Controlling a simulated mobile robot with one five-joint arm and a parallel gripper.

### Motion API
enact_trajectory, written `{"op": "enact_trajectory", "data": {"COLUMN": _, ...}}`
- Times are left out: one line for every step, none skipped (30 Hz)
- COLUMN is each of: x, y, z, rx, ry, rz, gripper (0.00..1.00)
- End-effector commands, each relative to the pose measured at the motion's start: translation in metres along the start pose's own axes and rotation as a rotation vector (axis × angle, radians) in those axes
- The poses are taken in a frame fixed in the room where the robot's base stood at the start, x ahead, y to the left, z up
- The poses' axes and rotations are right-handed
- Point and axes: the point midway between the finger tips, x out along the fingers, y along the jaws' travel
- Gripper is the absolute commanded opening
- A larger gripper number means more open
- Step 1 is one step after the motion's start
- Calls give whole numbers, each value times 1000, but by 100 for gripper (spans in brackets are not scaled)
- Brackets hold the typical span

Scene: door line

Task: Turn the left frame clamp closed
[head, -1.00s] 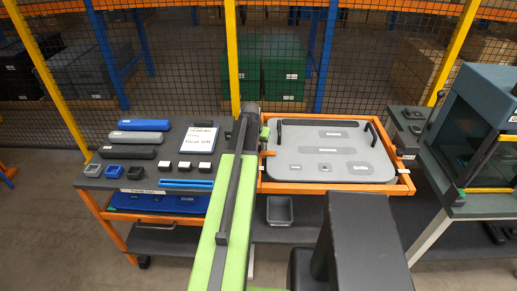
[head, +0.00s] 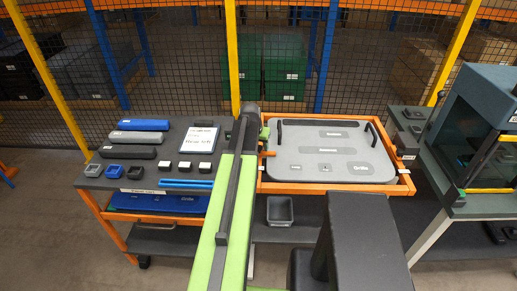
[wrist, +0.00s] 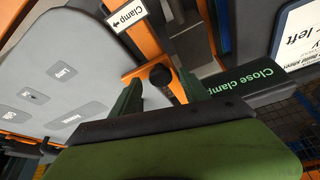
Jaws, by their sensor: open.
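The left frame clamp has an orange lever (head: 267,153) at the left side of the orange frame (head: 262,183), beside the grey door panel (head: 330,150). In the wrist view the clamp's round black knob (wrist: 160,75) shows, with orange parts behind it. My gripper (wrist: 160,91) is open, its two dark fingers on either side of the knob. I cannot tell whether either finger touches it. A white "Clamp" label (wrist: 129,15) and a green "Close clamp" label (wrist: 250,83) lie near the knob. In the head view my arm hides part of the clamp area.
A dark bench (head: 130,186) on the left holds blue, grey and black bars, small blocks and a white sheet (head: 199,138). A grey bin (head: 280,210) sits below the frame. A glass-fronted cabinet (head: 485,130) stands at the right. Wire mesh closes off the back.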

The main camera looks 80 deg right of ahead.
Motion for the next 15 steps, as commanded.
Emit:
{"op": "enact_trajectory", "data": {"x": -1, "y": 0, "z": 0, "rx": 0, "ry": 0, "rz": 0, "gripper": 53}}
{"op": "enact_trajectory", "data": {"x": -2, "y": 0, "z": 0, "rx": 0, "ry": 0, "rz": 0, "gripper": 53}}
{"op": "enact_trajectory", "data": {"x": -4, "y": 0, "z": 0, "rx": 0, "ry": 0, "rz": 0, "gripper": 53}}
{"op": "enact_trajectory", "data": {"x": -6, "y": 0, "z": -1, "rx": 0, "ry": 0, "rz": 0, "gripper": 53}}
{"op": "enact_trajectory", "data": {"x": -9, "y": 0, "z": -1, "rx": 0, "ry": 0, "rz": 0, "gripper": 53}}
{"op": "enact_trajectory", "data": {"x": -14, "y": 0, "z": -1, "rx": -1, "ry": 0, "rz": 0, "gripper": 53}}
{"op": "enact_trajectory", "data": {"x": -18, "y": 0, "z": -1, "rx": -1, "ry": 0, "rz": 0, "gripper": 53}}
{"op": "enact_trajectory", "data": {"x": -23, "y": 0, "z": -2, "rx": -1, "ry": 0, "rz": 0, "gripper": 53}}
{"op": "enact_trajectory", "data": {"x": -31, "y": 0, "z": -2, "rx": -1, "ry": 0, "rz": 0, "gripper": 53}}
{"op": "enact_trajectory", "data": {"x": -37, "y": 0, "z": -2, "rx": -1, "ry": 0, "rz": 0, "gripper": 53}}
{"op": "enact_trajectory", "data": {"x": -44, "y": 0, "z": -2, "rx": -1, "ry": 0, "rz": -1, "gripper": 53}}
{"op": "enact_trajectory", "data": {"x": -53, "y": 0, "z": -3, "rx": -1, "ry": 0, "rz": -1, "gripper": 53}}
{"op": "enact_trajectory", "data": {"x": -61, "y": 0, "z": -3, "rx": -1, "ry": 0, "rz": -1, "gripper": 53}}
{"op": "enact_trajectory", "data": {"x": -68, "y": 0, "z": -3, "rx": -1, "ry": 0, "rz": -1, "gripper": 53}}
{"op": "enact_trajectory", "data": {"x": -79, "y": 0, "z": -3, "rx": -1, "ry": 0, "rz": -1, "gripper": 53}}
